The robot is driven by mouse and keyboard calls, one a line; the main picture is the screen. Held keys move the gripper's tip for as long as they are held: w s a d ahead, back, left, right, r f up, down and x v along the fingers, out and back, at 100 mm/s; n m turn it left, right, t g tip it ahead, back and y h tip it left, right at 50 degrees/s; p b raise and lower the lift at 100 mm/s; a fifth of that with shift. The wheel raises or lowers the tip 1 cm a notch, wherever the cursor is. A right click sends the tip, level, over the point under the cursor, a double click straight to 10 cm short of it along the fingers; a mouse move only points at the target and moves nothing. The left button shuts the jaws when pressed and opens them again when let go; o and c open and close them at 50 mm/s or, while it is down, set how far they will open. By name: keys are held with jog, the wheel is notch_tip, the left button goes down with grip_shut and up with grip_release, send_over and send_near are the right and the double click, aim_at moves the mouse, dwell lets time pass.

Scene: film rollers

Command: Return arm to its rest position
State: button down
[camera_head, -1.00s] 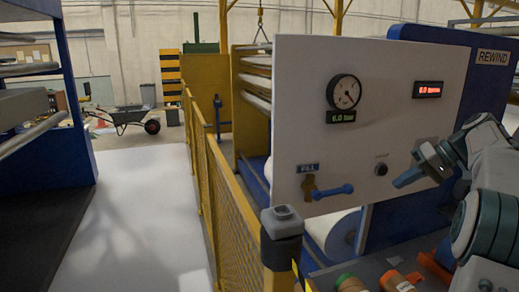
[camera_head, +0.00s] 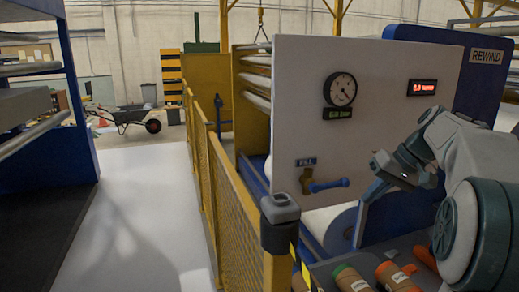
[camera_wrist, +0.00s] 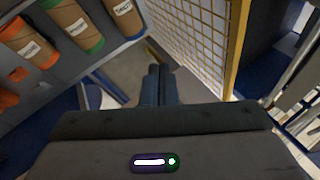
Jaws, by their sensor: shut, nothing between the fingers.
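My arm comes in from the right in the head view. My gripper (camera_head: 388,172) is in front of the white control panel (camera_head: 300,110), at its lower right, and covers part of it. In the wrist view my gripper (camera_wrist: 158,70) points down past the yellow mesh fence, its two fingers together with nothing between them. The panel carries a round gauge (camera_head: 340,90), a red display (camera_head: 422,87), and a blue-handled valve (camera_head: 328,185) under a small blue label. My gripper is apart from the valve.
A yellow mesh fence (camera_head: 232,200) with a dark-capped post (camera_head: 280,225) stands left of my arm. Labelled cylinders with green (camera_head: 350,279) and orange (camera_head: 396,277) ends lie on a grey surface below my arm. The pale floor at left is clear.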

jog(key=s+a+f+h, duration=0.2)
jog(key=s+a+f, duration=0.2)
jog(key=s, duration=0.4)
jog(key=s+a+f+h, duration=0.1)
jog(key=s+a+f, duration=0.2)
jog(key=s+f, duration=0.2)
jog(key=s+a+f+t+h, duration=0.1)
jog(key=s+a+f, duration=0.3)
jog(key=s, duration=0.7)
jog(key=shift+a+f+h, duration=0.35)
jog(key=shift+h, duration=0.45)
jog(key=shift+a, duration=0.1)
